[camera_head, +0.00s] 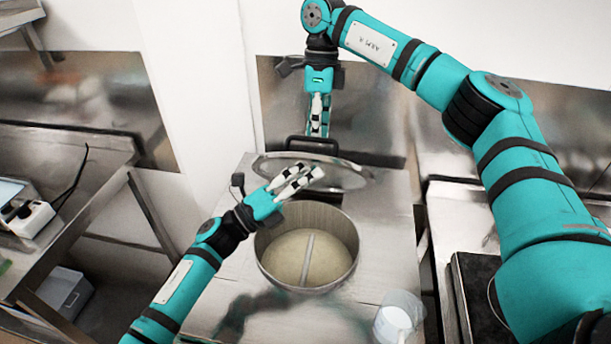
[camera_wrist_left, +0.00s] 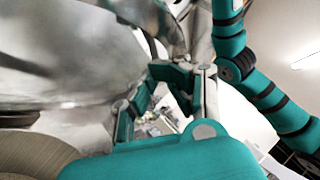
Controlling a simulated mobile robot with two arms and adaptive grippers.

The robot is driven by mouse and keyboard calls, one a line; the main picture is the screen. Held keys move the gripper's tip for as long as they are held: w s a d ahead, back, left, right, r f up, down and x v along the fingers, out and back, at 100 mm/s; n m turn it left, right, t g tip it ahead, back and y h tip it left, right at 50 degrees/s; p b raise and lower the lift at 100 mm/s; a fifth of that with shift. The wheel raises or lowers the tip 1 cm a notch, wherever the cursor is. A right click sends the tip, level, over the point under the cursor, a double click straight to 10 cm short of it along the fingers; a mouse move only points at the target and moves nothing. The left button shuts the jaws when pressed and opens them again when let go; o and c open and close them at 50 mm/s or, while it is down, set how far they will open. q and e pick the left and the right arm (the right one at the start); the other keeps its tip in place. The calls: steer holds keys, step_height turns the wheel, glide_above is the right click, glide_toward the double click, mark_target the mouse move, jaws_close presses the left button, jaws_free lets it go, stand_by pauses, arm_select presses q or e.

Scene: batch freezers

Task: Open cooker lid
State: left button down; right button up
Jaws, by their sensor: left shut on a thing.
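The cooker pot (camera_head: 306,283) is round and metal, with its front open and pale contents and a bar (camera_head: 307,258) visible inside. The shiny lid (camera_head: 345,177) is over the pot's far side, apart from the front rim; it fills the upper left of the left wrist view (camera_wrist_left: 70,50). Its black handle (camera_head: 312,140) shows at the far edge. My left gripper (camera_head: 306,177) is shut on the lid at its near edge. My right gripper (camera_head: 319,128) points down just above the handle; its finger gap and any contact are unclear.
The metal counter (camera_head: 385,240) holds a translucent cup (camera_head: 397,318) at front right. A dark flat device (camera_head: 475,290) lies farther right. A steel table (camera_head: 70,165) with a white device (camera_head: 30,218) stands at left. A wall is close behind.

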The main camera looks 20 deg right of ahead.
steer(key=o, duration=0.6)
steer(key=shift+s+f, duration=0.15)
steer(key=shift+s, duration=0.05)
steer(key=shift+c, duration=0.2)
